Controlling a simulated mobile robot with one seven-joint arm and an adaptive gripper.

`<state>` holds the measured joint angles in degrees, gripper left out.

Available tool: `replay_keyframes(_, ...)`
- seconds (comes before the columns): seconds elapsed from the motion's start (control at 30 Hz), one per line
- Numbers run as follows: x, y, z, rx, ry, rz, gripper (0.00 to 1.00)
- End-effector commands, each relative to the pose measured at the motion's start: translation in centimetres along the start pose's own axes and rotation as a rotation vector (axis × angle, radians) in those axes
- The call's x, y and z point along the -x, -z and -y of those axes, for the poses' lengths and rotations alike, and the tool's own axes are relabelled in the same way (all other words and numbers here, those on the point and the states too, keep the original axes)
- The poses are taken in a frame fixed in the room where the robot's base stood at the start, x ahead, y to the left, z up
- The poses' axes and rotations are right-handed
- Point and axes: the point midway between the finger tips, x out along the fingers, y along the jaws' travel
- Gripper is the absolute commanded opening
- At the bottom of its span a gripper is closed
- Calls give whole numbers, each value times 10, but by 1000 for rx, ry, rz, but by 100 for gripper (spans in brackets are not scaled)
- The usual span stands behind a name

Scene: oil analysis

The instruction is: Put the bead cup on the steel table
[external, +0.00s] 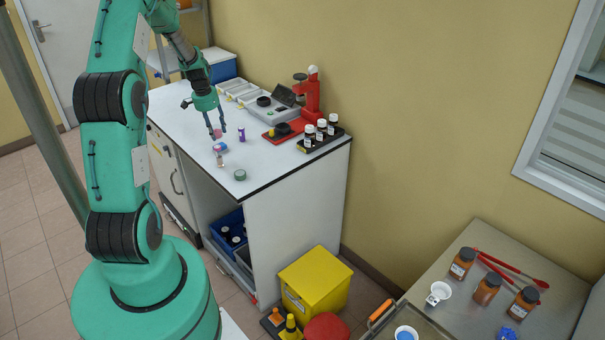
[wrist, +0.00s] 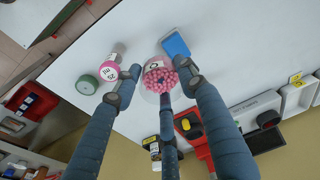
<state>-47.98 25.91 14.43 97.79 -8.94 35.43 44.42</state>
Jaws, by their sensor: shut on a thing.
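The bead cup is a small clear cup full of pink beads (wrist: 157,78), with a white label on its side. In the wrist view it sits between the fingertips of my gripper (wrist: 150,82), which is shut on it. In the external view my gripper (external: 216,128) points down over the white workbench, with the pink cup (external: 217,134) small between its fingers. I cannot tell whether the cup touches the bench. The steel table (external: 565,275) stands at the lower right of the external view, well away from my gripper.
Near the cup are a blue block (wrist: 175,45), a pink-capped vial (wrist: 110,71) and a green-lidded jar (wrist: 87,84). A yellow bin (external: 315,283) stands between bench and table.

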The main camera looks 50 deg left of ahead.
Motion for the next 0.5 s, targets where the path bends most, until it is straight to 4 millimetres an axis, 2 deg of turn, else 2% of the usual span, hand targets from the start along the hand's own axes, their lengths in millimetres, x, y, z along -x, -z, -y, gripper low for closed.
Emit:
replay_keyframes(0.03, -1, 10, -16, -23, -3, 0, 14)
replay_keyframes(0.2, -6, 40, -65, -92, -13, 1, 14)
replay_keyframes(0.5, -12, 83, -162, -217, -32, 2, 14)
